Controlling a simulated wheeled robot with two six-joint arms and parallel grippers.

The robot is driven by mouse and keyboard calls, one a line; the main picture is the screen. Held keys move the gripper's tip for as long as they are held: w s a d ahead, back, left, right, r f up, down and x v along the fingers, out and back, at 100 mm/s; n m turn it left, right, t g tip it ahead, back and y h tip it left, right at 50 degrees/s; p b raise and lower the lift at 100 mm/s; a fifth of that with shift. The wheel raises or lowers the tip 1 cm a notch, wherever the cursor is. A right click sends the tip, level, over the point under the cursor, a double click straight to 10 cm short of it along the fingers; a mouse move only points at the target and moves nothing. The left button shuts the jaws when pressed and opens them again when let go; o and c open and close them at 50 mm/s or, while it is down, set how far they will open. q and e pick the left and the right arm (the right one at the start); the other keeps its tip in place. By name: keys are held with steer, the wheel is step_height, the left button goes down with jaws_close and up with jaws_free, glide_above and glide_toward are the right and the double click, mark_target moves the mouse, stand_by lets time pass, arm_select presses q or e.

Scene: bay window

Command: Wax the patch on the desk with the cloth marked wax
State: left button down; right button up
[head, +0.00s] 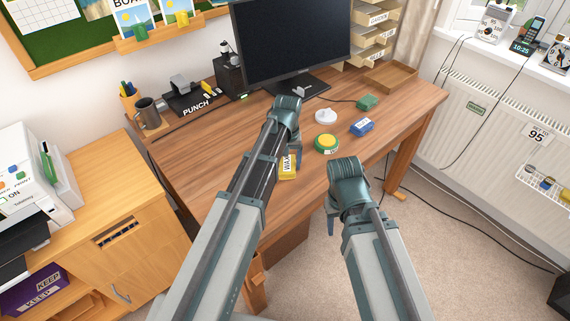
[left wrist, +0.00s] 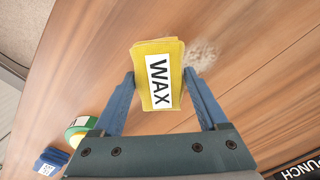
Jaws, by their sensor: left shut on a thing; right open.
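The yellow cloth marked WAX (head: 288,169) is at my left gripper (head: 294,152) over the desk (head: 226,152). In the left wrist view the cloth (left wrist: 160,58) is between the two blue fingers of my left gripper (left wrist: 158,76), which is shut on it. A pale, whitish patch (left wrist: 204,54) shows on the wood just right of the cloth in that view. I cannot make the patch out in the head view, where my left arm covers part of the desk. My right gripper (head: 332,216) is open and empty, off the desk's front edge.
A yellow-and-green tin (head: 326,142), a white round lid (head: 326,116), a blue folded cloth (head: 361,126) and a green one (head: 367,103) lie right of my left gripper. A monitor (head: 290,40) and a wooden tray (head: 391,77) stand behind.

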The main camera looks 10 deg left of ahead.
mark_target(294, 158)
arm_select(q)
steer(key=shift+w+d, duration=1)
steer(key=shift+w, duration=0.2)
steer(key=shift+r, duration=0.1)
steer(key=shift+w, duration=0.1)
steer(key=shift+s+a, duration=0.6)
steer(key=shift+s, duration=0.2)
steer(key=shift+s+a, duration=0.55)
steer(key=shift+s, duration=0.2)
